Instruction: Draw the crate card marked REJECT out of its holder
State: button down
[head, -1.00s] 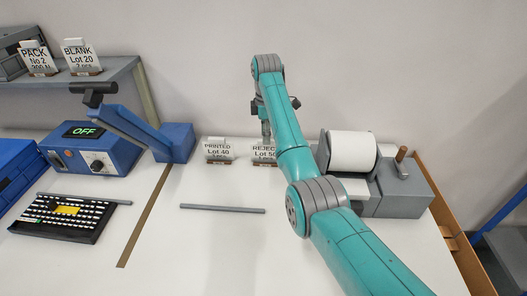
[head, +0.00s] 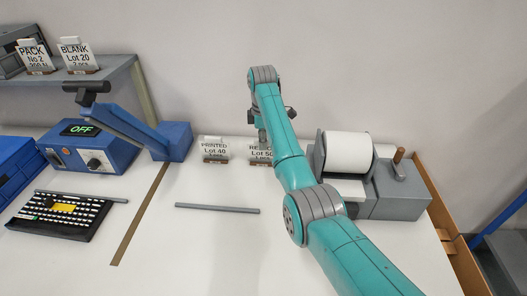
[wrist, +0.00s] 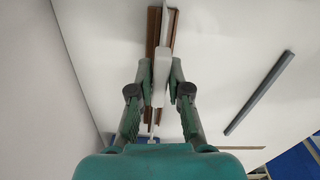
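The REJECT card (head: 256,150) is a white card reading Lot 50, upright in a small brown holder at the back of the table. My gripper (head: 263,137) is over it and hides part of its lettering. In the wrist view, the card (wrist: 161,75) shows edge-on as a white strip between the two fingers of my gripper (wrist: 161,72). The brown holder (wrist: 152,35) lies beyond the fingertips. The fingers are close on both sides of the card; whether they touch it is not clear. The card still stands in the holder.
The PRINTED Lot 40 card (head: 215,148) stands close to the left. A grey machine with a white roller (head: 347,152) is close to the right. A grey bar (head: 217,208) lies in front. A keyboard (head: 62,215) and blue box marked OFF (head: 90,150) are further left.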

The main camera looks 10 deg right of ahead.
jog(key=shift+r, duration=0.2)
dwell(0.5)
jog(key=shift+r, duration=1.6)
